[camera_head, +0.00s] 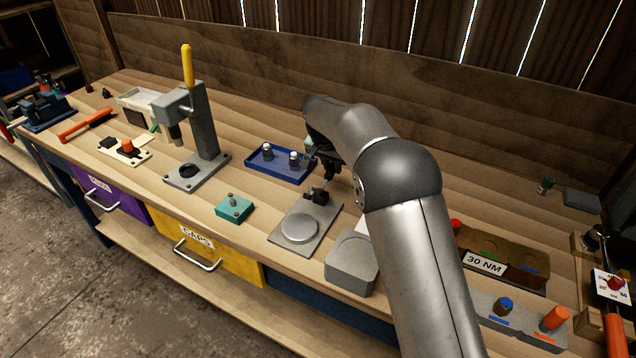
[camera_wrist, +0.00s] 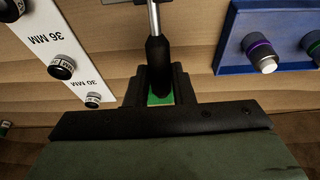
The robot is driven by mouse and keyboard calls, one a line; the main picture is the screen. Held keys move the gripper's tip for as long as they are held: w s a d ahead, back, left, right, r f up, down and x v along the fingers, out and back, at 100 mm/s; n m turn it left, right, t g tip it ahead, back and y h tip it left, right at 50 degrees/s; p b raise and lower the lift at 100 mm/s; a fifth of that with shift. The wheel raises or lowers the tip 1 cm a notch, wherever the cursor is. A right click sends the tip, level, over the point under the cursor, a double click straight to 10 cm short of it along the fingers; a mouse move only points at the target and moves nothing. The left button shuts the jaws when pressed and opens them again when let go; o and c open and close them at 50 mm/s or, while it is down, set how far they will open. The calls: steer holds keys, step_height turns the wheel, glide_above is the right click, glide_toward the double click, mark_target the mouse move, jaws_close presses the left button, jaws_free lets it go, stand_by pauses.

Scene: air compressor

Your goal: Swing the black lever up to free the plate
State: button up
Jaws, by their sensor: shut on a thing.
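A grey metal base plate (camera_head: 275,238) with a round silver disc (camera_head: 299,228) lies near the front of the bench. A small black clamp (camera_head: 318,196) stands at its back edge, and a lever rises from it towards my gripper (camera_head: 324,168). In the wrist view the black lever grip (camera_wrist: 157,52), on a thin metal rod (camera_wrist: 153,18), lies between the fingers of my gripper (camera_wrist: 158,85). My gripper is shut on this lever. My arm hides part of the area to the right. The lever's exact angle is hard to tell.
A blue tray (camera_head: 269,174) with small capped parts stands just behind the plate. A grey block (camera_head: 350,263) is close on its right and a teal block (camera_head: 234,208) on its left. A press (camera_head: 205,125) stands further left.

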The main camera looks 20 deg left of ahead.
mark_target(332, 176)
steer(key=shift+f, duration=0.2)
steer(key=shift+b+x, duration=0.5)
steer(key=shift+x, duration=0.4)
steer(key=shift+s, duration=0.1)
steer(key=shift+f+b, duration=0.7)
steer(key=shift+f, duration=0.45)
steer(key=o, duration=1)
